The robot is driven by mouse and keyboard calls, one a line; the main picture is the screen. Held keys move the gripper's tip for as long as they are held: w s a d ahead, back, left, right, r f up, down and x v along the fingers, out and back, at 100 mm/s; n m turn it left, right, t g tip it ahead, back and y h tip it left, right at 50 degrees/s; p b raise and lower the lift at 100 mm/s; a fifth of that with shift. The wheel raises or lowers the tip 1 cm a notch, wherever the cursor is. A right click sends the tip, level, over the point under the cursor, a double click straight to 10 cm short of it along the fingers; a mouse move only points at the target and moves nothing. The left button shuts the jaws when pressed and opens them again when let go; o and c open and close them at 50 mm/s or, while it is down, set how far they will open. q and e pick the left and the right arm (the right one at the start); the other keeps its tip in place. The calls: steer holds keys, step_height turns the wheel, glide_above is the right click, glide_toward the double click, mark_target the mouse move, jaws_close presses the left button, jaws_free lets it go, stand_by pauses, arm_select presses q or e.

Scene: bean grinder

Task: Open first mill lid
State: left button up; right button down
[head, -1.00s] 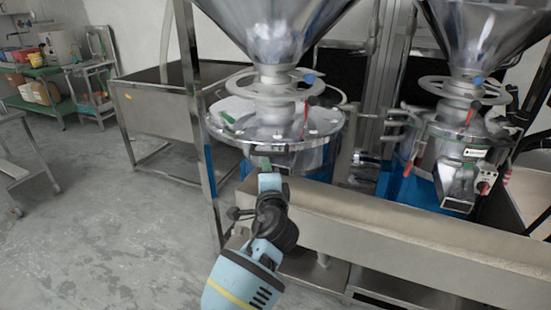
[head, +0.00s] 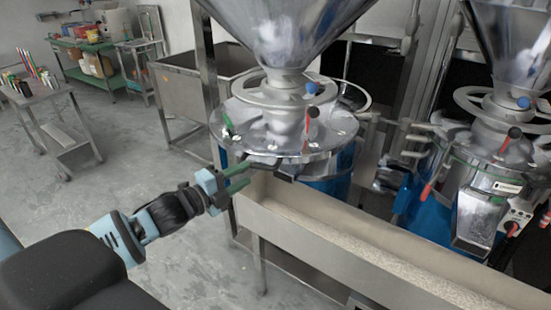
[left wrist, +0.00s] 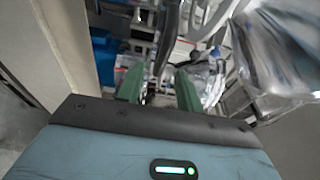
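The first mill (head: 285,125) is the nearer metal mill in the head view, with a steel funnel above and a blue body below. Its round steel top plate (head: 325,135) carries a green-handled clamp and a red lever with a black knob. A flat dark-edged piece (head: 268,161), perhaps the lid, sticks out at the front under the plate rim; I cannot tell how far open it is. My left gripper (head: 245,177) is just below and left of it, its green fingers apart and apparently empty. The fingers also show apart in the left wrist view (left wrist: 157,82). My right gripper is out of view.
A long beige-topped trough (head: 330,235) with a steel side runs along the front of the mills. A second mill (head: 490,170) stands at the right with a metal chute.

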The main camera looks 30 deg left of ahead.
mark_target(255, 167)
arm_select(q)
steer(key=shift+s+r, duration=0.1)
steer(key=shift+w, duration=0.35)
steer(key=x, duration=0.7)
steer(key=shift+d, duration=0.1)
steer(key=shift+r, duration=0.15)
jaws_close()
